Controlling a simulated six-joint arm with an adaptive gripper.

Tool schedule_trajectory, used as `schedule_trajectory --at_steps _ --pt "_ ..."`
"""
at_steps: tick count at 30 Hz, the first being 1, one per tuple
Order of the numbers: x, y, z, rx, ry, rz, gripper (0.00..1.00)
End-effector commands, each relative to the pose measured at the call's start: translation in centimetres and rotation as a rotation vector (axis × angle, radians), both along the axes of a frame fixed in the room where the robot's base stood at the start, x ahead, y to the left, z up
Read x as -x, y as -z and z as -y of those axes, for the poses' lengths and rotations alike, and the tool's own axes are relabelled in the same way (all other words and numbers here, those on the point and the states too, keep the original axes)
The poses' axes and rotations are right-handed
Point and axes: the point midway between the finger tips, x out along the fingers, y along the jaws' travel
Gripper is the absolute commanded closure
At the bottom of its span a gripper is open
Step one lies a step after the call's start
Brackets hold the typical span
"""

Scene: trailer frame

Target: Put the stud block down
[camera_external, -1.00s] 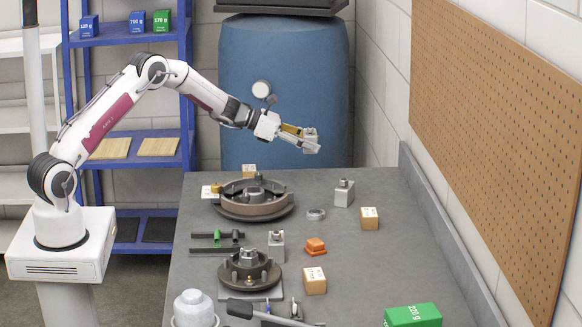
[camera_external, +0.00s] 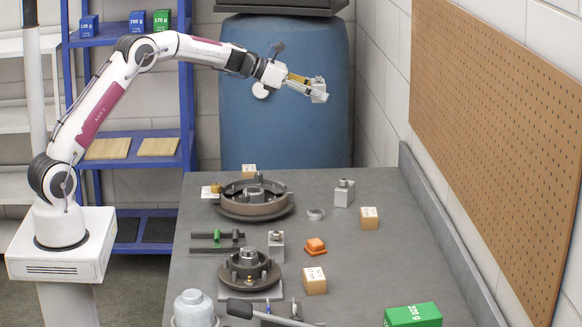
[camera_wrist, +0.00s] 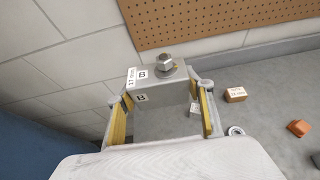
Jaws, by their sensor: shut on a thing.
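My gripper (camera_external: 312,91) is shut on a grey stud block (camera_external: 318,88) high above the far part of the bench, in front of the blue barrel. In the wrist view the stud block (camera_wrist: 162,88) sits between the yellow-lined fingers of my gripper (camera_wrist: 160,118). It has a hex nut on top and white labels, one reading "B". Two similar blocks stand on the bench: one at the back right (camera_external: 344,193) and one nearer the middle (camera_external: 276,245).
The grey bench (camera_external: 385,265) holds a large brake drum (camera_external: 255,205), a hub (camera_external: 250,275), small cardboard boxes (camera_external: 369,218), an orange piece (camera_external: 315,246) and a green box (camera_external: 412,315). A pegboard wall (camera_external: 500,120) stands right. Bare bench lies right of the boxes.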

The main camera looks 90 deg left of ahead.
Motion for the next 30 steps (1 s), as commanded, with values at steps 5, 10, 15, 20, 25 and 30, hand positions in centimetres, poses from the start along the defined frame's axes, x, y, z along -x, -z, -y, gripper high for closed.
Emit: schedule_trajectory --at_steps 5,10,15,20,25,30 --pt "-2.2 -0.2 2.9 0.001 -0.028 0.000 0.83" --pt "-4.3 -0.1 6.2 0.006 -0.065 -0.004 0.83" --pt "-6.1 -0.1 9.6 0.008 -0.103 -0.007 0.83" --pt "-7.4 0.0 13.0 0.013 -0.140 -0.010 0.83" --pt "-8.3 0.0 16.6 0.013 -0.179 -0.011 0.83" --pt "-8.9 0.1 20.2 0.015 -0.218 -0.014 0.83"
